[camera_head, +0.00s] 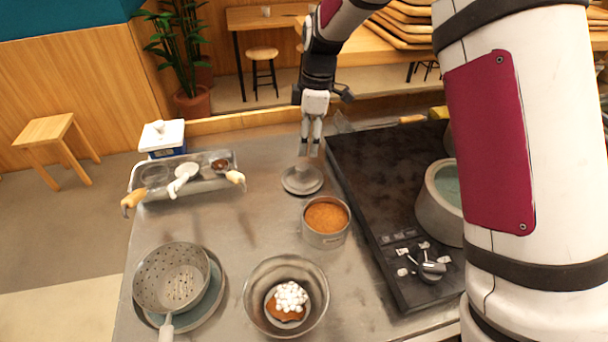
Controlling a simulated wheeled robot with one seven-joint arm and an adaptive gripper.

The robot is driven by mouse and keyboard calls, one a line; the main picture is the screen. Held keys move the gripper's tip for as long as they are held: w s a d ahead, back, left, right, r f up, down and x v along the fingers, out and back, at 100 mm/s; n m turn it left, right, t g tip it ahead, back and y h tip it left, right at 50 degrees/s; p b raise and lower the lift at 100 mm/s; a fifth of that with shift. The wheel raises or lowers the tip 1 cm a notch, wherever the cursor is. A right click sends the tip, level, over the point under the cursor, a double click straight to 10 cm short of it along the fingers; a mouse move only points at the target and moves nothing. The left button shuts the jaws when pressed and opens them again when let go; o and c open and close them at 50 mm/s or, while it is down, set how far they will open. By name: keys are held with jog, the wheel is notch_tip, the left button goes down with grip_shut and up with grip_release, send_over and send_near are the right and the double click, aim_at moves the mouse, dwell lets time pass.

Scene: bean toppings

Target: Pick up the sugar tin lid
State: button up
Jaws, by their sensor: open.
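A grey round lid (302,181) with a small raised knob lies flat on the steel counter, just behind and left of an open tin (327,238). The tin is filled with a brown, grainy content. My gripper (310,153) points down over the lid, its two pale fingers apart and empty. The fingertips are close to the top of the knob, slightly to its right in the picture. I cannot tell how much height is left between them, and the fingers do not enclose the knob.
A dark stove top (385,190) with a pot (440,205) is right of the lid. A metal tray (210,183) with ladles and a blue-white box (162,140) stand left. A metal bowl (256,303) and a strainer (172,277) are in front. Counter left of the lid is clear.

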aim_at(303, 166)
jog(key=f, duration=0.6)
jog(key=a+f+p, duration=0.1)
jog(key=f, duration=0.3)
jog(key=shift+w+a, duration=0.1)
jog(key=shift+w, duration=0.05)
jog(key=c, duration=1.3)
